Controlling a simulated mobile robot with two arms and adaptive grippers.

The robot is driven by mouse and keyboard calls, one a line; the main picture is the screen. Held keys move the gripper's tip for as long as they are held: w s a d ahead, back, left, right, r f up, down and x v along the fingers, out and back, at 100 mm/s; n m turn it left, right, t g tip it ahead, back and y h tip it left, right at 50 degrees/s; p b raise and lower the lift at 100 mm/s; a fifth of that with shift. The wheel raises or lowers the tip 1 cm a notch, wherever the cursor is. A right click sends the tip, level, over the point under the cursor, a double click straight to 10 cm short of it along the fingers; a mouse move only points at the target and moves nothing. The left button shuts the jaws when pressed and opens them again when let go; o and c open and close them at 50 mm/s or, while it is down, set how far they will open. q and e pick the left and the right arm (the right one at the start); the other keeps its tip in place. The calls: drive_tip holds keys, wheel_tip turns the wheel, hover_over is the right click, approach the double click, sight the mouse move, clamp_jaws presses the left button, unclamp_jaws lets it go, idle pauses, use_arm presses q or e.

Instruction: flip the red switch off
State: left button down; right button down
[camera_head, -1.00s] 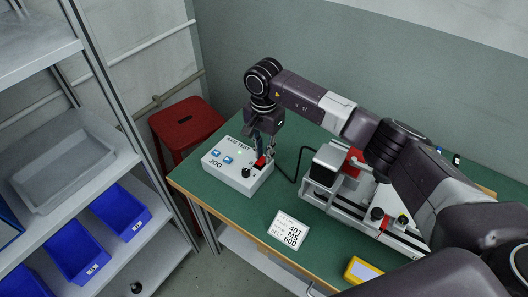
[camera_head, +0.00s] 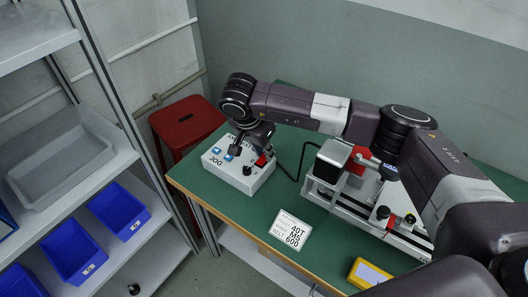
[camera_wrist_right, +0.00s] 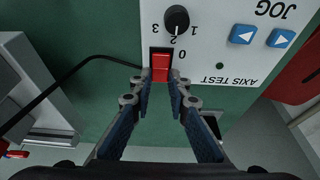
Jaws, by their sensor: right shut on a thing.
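The white control box (camera_head: 236,178) stands on the green table at its far left corner. Its red switch (camera_wrist_right: 161,66) sits in a black frame beside the black knob (camera_wrist_right: 177,19) in the right wrist view. The switch also shows in the head view (camera_head: 261,160), partly behind my gripper. My right gripper (camera_wrist_right: 160,84) has its fingertips on either side of the near end of the red switch, closed in on it. In the head view the gripper (camera_head: 257,150) is low over the box and hides part of its top. My left gripper is out of view.
A black cable (camera_head: 299,165) runs from the box toward a gantry (camera_head: 350,205). A label card (camera_head: 290,231) and a yellow device (camera_head: 368,273) lie on the table. A red stool (camera_head: 187,123) and a shelf with blue bins (camera_head: 72,246) stand to the left.

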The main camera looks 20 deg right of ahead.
drive_tip(key=c, duration=1.8)
unclamp_jaws()
drive_tip(key=shift+c, duration=0.2)
drive_tip(key=shift+r, duration=0.1)
drive_tip(key=v, duration=1.2)
